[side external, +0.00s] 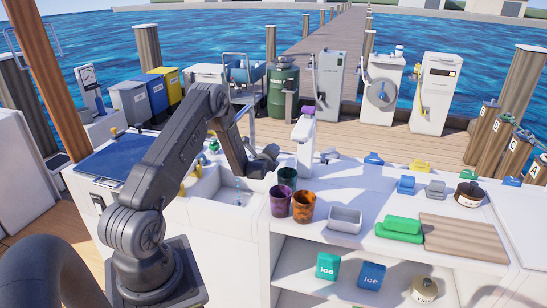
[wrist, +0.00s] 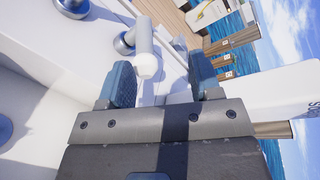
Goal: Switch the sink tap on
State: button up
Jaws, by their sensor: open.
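The white sink basin (side external: 208,192) is set into the counter, left of the cups, in the side view. In the wrist view, a white tap piece with a rounded end (wrist: 146,58) stands just ahead of my gripper (wrist: 160,86). It shows between the two blue-grey fingertips, apart from both as far as I can see. A grey round fitting (wrist: 125,43) lies beside it. In the side view, my gripper (side external: 266,158) hangs over the sink's right rear edge. It is open and empty. The tap is mostly hidden behind my gripper there.
A white post with a purple top (side external: 303,132) stands just right of my gripper. A blue lid (side external: 115,158) lies on the left counter.

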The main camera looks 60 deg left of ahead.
jog(key=w+a+f, duration=0.2)
jog(key=f, duration=0.1)
jog(key=shift+a+f, duration=0.2)
jog(key=shift+x, duration=0.95)
jog(key=shift+c, duration=0.2)
grip_shut()
